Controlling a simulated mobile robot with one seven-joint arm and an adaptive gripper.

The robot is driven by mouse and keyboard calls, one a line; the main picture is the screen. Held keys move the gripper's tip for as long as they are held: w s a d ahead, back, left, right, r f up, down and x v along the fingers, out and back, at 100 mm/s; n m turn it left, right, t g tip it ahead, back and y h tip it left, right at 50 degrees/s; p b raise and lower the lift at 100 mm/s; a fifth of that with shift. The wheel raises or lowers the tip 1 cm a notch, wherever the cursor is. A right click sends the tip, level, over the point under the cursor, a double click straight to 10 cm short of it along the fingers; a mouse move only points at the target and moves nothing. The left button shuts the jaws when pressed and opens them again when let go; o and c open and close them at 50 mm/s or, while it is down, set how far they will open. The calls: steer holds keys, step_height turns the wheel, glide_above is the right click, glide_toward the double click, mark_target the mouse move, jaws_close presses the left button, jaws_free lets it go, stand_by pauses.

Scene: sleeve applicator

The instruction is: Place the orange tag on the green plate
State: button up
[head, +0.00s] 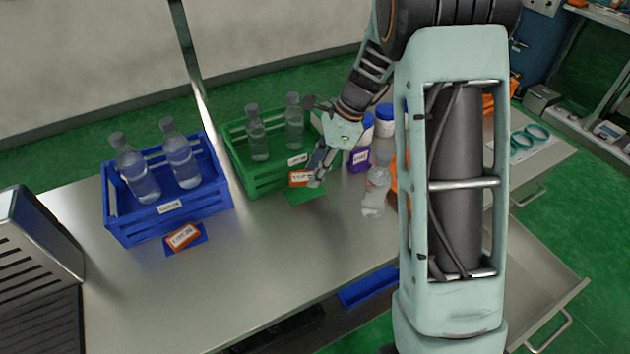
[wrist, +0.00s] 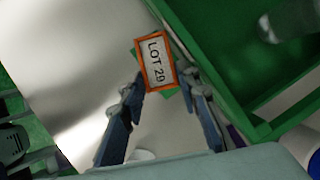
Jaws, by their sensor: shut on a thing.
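The orange tag (head: 301,179) has a white label that reads LOT 29 in the wrist view (wrist: 156,62). My gripper (head: 317,177) is shut on its near end, with one finger on each side of it in the wrist view (wrist: 163,82). The green plate (head: 309,195) is a small flat square on the table in front of the green crate. The tag is over the plate's back left part and hides some of it. I cannot tell whether the tag touches the plate. Only slivers of the plate show around the tag in the wrist view.
The green crate (head: 265,182) with bottles stands right behind the tag. A blue crate (head: 140,232) with bottles is at left, with another orange tag (head: 184,236) on a blue plate before it. A clear bottle (head: 374,195) stands right of the green plate. The front middle table is clear.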

steer(key=shift+f, duration=2)
steer(key=shift+f, duration=0.15)
steer(key=o, duration=0.8)
steer(key=v, duration=1.2)
